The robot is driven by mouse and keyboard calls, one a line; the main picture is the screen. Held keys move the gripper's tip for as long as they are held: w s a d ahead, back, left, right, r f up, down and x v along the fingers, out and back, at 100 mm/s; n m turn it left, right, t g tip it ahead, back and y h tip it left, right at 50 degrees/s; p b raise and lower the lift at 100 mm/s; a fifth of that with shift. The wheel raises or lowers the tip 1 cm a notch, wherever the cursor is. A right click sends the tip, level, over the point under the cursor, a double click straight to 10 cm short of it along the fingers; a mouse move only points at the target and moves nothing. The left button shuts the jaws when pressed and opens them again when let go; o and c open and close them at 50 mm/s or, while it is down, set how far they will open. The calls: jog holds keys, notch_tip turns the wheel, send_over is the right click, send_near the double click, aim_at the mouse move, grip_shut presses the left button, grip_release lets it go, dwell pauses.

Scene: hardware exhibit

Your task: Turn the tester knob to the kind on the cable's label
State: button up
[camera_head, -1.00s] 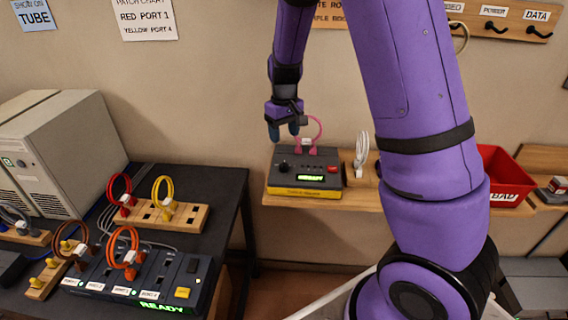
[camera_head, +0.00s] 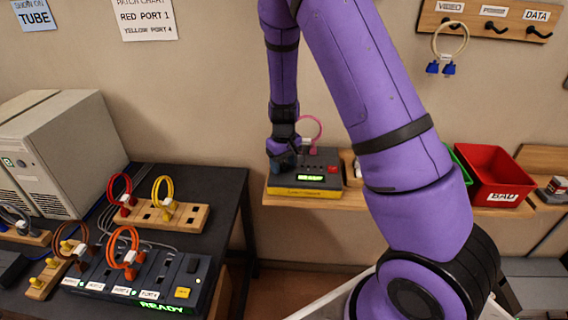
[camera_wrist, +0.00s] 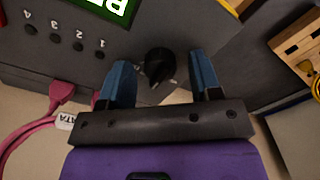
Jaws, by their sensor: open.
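The tester (camera_head: 325,160) is a dark box with a yellow front base and a lit green display, standing on a wooden shelf. Its black knob (camera_wrist: 158,66) shows in the wrist view between my fingers; a gap to each finger seems visible. My gripper (camera_head: 284,161) is open, pointing down over the left part of the tester, and hides the knob in the head view. A pink cable (camera_head: 319,126) is plugged into the tester.
Numbered holes (camera_wrist: 78,47) lie beside the knob. A red bin (camera_head: 494,172) marked BAD stands right of my arm, with a green bin (camera_head: 462,157) partly hidden. A cable with blue plugs (camera_head: 441,69) hangs from the rack (camera_head: 487,18). The dark table is at left.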

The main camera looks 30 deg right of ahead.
jog(key=c, duration=0.9)
jog(key=shift+c, duration=0.2)
jog(key=shift+m, duration=0.3)
jog(key=m, duration=0.9)
jog(key=shift+m, duration=0.3)
jog(key=o, duration=0.9)
